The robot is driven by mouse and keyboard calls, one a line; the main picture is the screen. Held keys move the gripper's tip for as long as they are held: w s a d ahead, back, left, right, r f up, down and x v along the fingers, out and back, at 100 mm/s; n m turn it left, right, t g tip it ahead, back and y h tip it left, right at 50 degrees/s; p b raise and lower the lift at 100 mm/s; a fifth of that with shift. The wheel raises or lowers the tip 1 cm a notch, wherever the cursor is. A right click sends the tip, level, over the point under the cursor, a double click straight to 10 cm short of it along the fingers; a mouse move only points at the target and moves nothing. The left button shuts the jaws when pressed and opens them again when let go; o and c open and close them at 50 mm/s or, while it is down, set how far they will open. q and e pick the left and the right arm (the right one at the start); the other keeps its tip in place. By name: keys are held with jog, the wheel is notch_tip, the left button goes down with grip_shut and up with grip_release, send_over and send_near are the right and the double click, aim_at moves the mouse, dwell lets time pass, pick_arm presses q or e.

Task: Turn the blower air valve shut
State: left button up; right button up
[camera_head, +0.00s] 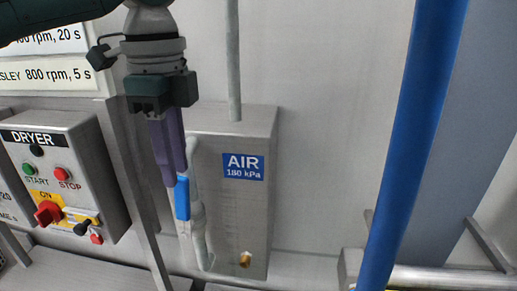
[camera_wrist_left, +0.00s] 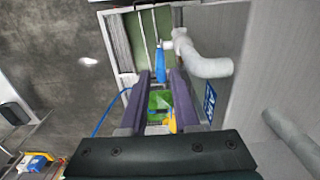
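The blue valve handle (camera_head: 182,198) hangs down along a grey pipe (camera_head: 197,215) at the left side of the grey box labelled AIR 180 kPa (camera_head: 235,205). My left gripper (camera_head: 172,180) points down from above, its purple fingertips right at the handle's upper part. In the left wrist view the fingers (camera_wrist_left: 161,78) stand apart, and the blue handle (camera_wrist_left: 162,65) shows between their tips. A gap shows beside the handle, so I see no grip on it. My right gripper is in neither view.
The DRYER control box (camera_head: 75,165), with a red rotary switch (camera_head: 47,212), stands left of the gripper. A thick blue pipe (camera_head: 412,140) rises at the right. Bare wall (camera_head: 320,130) lies between the AIR box and that pipe.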

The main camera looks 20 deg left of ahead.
aim_at(183, 211)
pick_arm(q)
jog(key=shift+f+p, duration=0.5)
jog(key=shift+f, duration=1.4)
grip_shut()
jog(key=shift+d, duration=0.1)
